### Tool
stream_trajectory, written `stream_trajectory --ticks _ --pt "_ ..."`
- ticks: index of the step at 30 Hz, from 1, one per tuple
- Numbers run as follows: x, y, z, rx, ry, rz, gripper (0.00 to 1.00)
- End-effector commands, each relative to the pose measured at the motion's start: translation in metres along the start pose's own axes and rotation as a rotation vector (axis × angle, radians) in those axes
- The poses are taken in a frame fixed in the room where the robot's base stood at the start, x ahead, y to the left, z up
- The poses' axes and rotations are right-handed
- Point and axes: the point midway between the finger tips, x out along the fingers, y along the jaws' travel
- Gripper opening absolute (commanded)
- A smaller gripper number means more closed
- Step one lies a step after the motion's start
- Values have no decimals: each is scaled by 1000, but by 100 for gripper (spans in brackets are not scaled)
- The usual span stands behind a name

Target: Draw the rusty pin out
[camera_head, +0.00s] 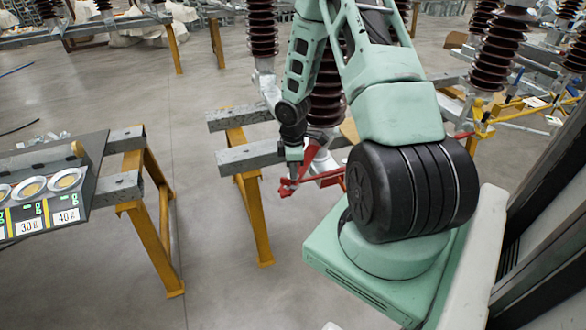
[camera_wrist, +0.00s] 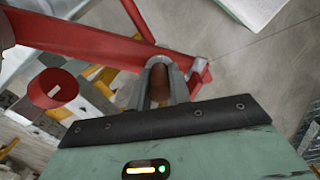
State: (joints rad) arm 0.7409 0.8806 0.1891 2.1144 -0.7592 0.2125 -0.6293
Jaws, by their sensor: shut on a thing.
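The rusty pin (camera_wrist: 159,88) is a short brown cylinder seen in the wrist view between the two grey fingers of my gripper (camera_wrist: 163,70). My gripper is shut on it, and the fingers hide much of the pin. Just beyond the fingertips lies a red metal bar (camera_wrist: 95,38), part of a red frame. I cannot tell how much of the pin sits inside the red part. In the head view my gripper (camera_head: 293,170) points down at the red frame (camera_head: 310,160), and the pin is too small or hidden to make out.
A round red end piece (camera_wrist: 52,89) stands left of the fingers. Grey beams on yellow trestle legs (camera_head: 252,215) are close to my gripper. Brown ribbed insulators (camera_head: 497,50) stand at the right. A panel with round gauges (camera_head: 45,190) is at the left. Open floor lies between.

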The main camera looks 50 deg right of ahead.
Motion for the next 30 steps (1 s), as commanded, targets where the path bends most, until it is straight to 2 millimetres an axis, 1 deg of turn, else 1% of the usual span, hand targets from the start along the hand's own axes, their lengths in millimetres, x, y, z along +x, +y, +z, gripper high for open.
stream_trajectory --ticks 1,3,30 --pt "-6 0 0 0 0 0 0" --pt "-9 0 0 0 0 0 0" --pt "-52 0 0 1 0 0 0"
